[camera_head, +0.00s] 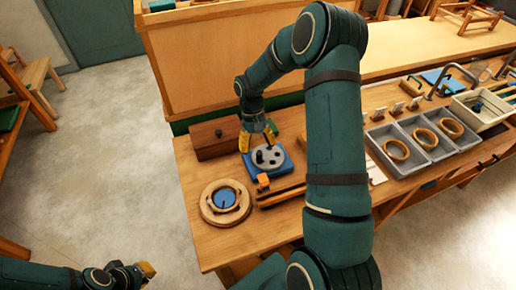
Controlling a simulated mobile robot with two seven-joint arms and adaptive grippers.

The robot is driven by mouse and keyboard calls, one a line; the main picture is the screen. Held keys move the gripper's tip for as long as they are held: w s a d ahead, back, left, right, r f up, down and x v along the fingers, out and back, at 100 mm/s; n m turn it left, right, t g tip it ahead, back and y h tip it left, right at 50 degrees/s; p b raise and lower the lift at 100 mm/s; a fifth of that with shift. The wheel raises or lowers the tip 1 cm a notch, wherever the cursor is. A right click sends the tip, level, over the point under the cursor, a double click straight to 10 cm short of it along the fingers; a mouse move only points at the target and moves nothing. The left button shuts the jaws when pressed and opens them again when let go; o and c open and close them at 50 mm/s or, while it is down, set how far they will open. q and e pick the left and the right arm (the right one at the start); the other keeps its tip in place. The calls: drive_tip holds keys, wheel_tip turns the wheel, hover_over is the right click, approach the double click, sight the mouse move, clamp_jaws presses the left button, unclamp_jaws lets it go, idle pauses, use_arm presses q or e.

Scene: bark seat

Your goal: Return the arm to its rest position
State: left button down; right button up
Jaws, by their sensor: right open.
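My right arm is a dark green arm reaching over the wooden workbench. Its gripper (258,141) has yellow-tipped fingers and hangs over a grey round plate (267,158) on a blue base (287,166). The gripper is open; I cannot tell whether a finger touches the plate. My left gripper (147,270) is at the lower left, low over the floor and away from the bench. Its yellow fingertips show, but their opening is not clear.
A wooden ring on a round board (210,212) lies at the bench's front left. A brown box (208,149) stands behind it. Grey trays (398,172) with wooden rings and a white bin (470,122) stand to the right. Open floor (110,165) lies left of the bench.

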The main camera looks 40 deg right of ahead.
idle(0.4)
